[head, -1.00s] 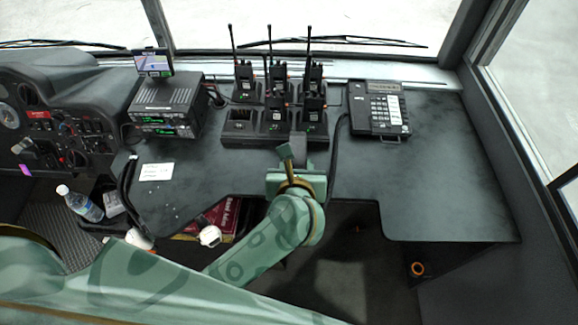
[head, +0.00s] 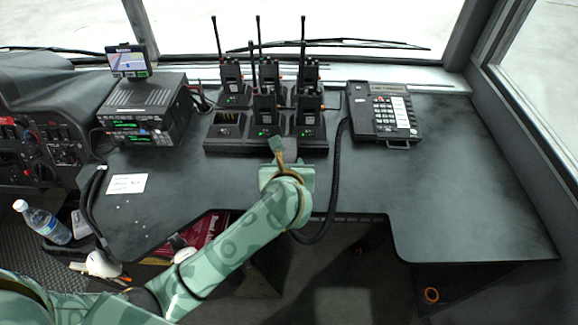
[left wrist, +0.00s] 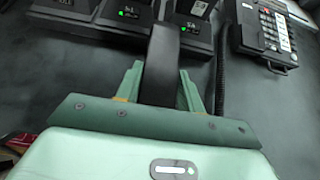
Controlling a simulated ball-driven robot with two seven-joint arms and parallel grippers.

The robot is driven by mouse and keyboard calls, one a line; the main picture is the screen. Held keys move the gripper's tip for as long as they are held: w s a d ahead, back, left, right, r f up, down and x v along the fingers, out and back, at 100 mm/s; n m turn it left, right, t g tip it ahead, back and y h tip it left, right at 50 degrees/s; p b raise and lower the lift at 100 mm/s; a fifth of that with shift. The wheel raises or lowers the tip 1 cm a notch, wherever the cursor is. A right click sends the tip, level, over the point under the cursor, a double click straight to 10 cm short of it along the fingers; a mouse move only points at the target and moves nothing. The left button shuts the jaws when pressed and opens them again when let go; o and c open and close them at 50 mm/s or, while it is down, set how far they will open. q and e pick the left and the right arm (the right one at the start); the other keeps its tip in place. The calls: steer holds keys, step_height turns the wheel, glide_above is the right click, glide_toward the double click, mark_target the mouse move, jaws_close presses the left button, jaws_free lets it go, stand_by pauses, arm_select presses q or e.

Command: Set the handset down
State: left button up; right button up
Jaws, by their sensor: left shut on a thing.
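The handset shows in the left wrist view as a dark bar (left wrist: 162,66) standing between my left gripper's fingers (left wrist: 160,85). In the head view my left gripper (head: 278,152) is over the desk, in front of the radio charger, and mostly hides the handset. The gripper is shut on the handset. The desk phone (head: 383,115) lies to the right of the gripper, with its keypad facing up and its dark left part bare. It also shows in the left wrist view (left wrist: 262,30). A black cord (head: 336,165) hangs near the gripper. My right gripper is out of view.
A charger (head: 226,132) with several upright radios stands behind my left gripper. A radio unit (head: 145,115) with a small screen is at the left. A white note (head: 126,184) lies on the desk (head: 460,190), which is clear at the right.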

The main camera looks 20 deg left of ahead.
arm_select(q)
steer(key=shift+s+r, duration=0.15)
steer(key=shift+r, duration=0.05)
steer(key=shift+f+b, duration=0.3)
steer(key=shift+f, duration=0.1)
steer(key=o, duration=1.1)
steer(key=shift+r, duration=0.1)
steer(key=shift+r, duration=0.1)
steer(key=shift+p+v, duration=2.05)
steer(key=shift+v, duration=4.05)
